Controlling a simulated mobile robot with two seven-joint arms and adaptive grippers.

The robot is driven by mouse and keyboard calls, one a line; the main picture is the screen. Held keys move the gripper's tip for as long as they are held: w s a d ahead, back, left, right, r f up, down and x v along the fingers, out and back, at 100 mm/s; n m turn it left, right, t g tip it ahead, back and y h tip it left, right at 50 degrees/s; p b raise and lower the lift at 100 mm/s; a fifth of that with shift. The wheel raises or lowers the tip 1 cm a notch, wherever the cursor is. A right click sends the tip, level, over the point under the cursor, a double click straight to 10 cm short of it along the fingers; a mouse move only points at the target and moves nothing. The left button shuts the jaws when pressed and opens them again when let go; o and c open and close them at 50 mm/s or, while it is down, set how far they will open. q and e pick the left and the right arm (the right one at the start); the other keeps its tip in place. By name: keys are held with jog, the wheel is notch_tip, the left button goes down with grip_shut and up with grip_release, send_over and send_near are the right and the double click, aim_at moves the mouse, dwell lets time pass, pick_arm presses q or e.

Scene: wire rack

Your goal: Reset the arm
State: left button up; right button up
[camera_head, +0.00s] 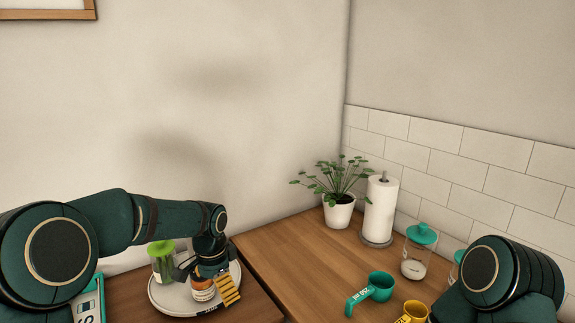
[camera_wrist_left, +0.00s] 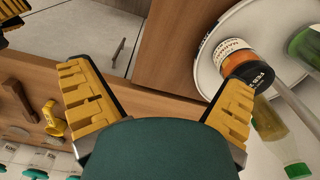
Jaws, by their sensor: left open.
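My left arm reaches in from the left in the head view. My left gripper (camera_head: 226,286) is at the front right of a round white tray (camera_head: 166,301). In the left wrist view the left gripper (camera_wrist_left: 158,106) has its yellow ribbed fingers spread wide, with nothing between them. An orange labelled jar (camera_head: 203,290) stands on the tray, close beside the gripper and partly covered by it. The jar (camera_wrist_left: 236,62) is outside the fingers in the wrist view. My right arm (camera_head: 500,277) is at the lower right; part of a yellow ribbed finger of the right gripper (camera_wrist_left: 14,12) shows at the wrist view's upper left corner.
A green-lidded jar (camera_head: 162,262) stands on the tray. The wooden counter (camera_head: 290,245) holds a teal measuring cup (camera_head: 376,287), a yellow cup (camera_head: 412,313), a teal-lidded canister (camera_head: 418,255), a paper towel roll (camera_head: 380,210) and a potted plant (camera_head: 338,208). The counter's left part is clear.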

pick_arm(q)
jog(key=s+d+f+n+h, duration=0.2)
jog(key=s+f, duration=0.2)
jog(key=f, duration=0.4)
jog(key=s+d+f+n+h, duration=0.1)
jog(key=s+d+f+n, duration=0.15)
jog(key=f, duration=0.55)
jog(key=s+d+f+n+t+b, duration=0.1)
jog(key=s+f+n, duration=0.2)
jog(key=s+f, duration=0.2)
jog(key=s+d+f+n+t+h+b, duration=0.1)
jog(key=s+f+n, duration=0.2)
jog(key=s, duration=0.9)
notch_tip(320, 180, down, 4)
jog(key=shift+r+n, duration=0.25)
jog(key=shift+n, duration=0.1)
pick_arm(e)
jog(key=shift+s+f, duration=0.2)
jog(key=shift+f, duration=0.4)
jog(key=shift+s+f, duration=0.2)
jog(key=shift+f, duration=0.4)
pick_arm(q)
jog(key=shift+d, duration=0.1)
